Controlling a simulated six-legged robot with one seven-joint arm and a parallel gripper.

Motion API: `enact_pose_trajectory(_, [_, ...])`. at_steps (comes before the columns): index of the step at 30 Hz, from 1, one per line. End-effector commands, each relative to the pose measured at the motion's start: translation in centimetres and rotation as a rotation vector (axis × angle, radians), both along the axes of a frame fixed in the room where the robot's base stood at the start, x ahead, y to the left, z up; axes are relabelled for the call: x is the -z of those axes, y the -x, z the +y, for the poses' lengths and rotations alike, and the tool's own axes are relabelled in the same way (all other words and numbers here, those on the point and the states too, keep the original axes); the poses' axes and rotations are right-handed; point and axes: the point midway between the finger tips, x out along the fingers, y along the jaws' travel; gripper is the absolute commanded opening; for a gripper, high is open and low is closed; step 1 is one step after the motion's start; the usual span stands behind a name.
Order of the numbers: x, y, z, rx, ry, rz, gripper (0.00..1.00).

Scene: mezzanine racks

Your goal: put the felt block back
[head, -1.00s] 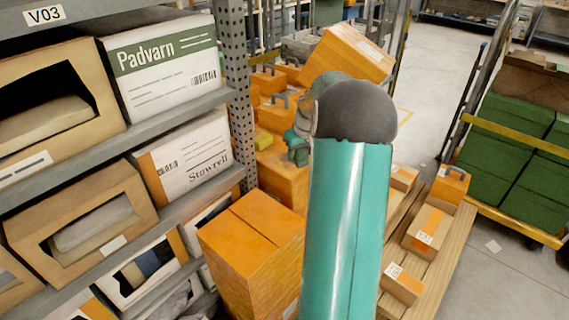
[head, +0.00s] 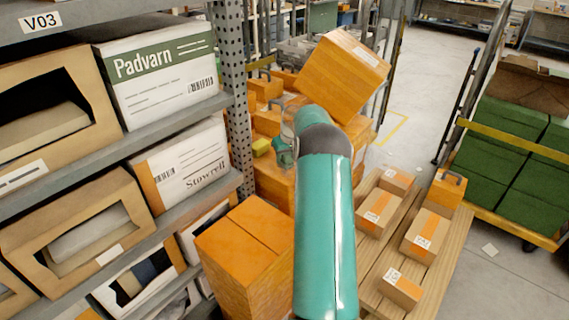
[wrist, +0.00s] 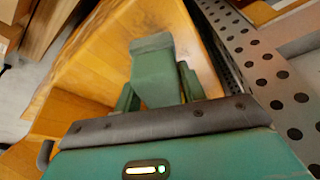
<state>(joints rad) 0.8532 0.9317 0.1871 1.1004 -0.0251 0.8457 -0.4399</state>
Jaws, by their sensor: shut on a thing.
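A dull green block (wrist: 153,72), which looks like the felt block, shows in the wrist view. My gripper (wrist: 157,92) is shut on it, with a green finger on each side. The block sticks out past the fingers towards an orange-brown wooden-looking surface. In the head view my gripper (head: 283,153) is small, left of my arm, above the orange boxes behind the rack post. The held block cannot be made out clearly there.
A perforated rack post (head: 235,90) stands close to my gripper. A small yellow block (head: 262,146) lies on the orange boxes. A large tilted carton (head: 342,75) is behind my arm. A pallet (head: 445,255) with small cartons and a cart (head: 515,225) of green boxes are right.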

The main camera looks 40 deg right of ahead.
Motion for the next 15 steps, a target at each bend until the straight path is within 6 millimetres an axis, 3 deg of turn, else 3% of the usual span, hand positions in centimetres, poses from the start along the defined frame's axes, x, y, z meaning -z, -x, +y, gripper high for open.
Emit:
enact_pose_trajectory(5, [1.0, -0.8, -0.4, 0.000, 0.000, 0.000, 0.19])
enact_pose_trajectory(11, [3.8, -0.8, -0.4, 0.001, -0.001, 0.001, 0.19])
enact_pose_trajectory(15, [4.0, -0.8, -0.4, 0.000, 0.001, -0.001, 0.19])
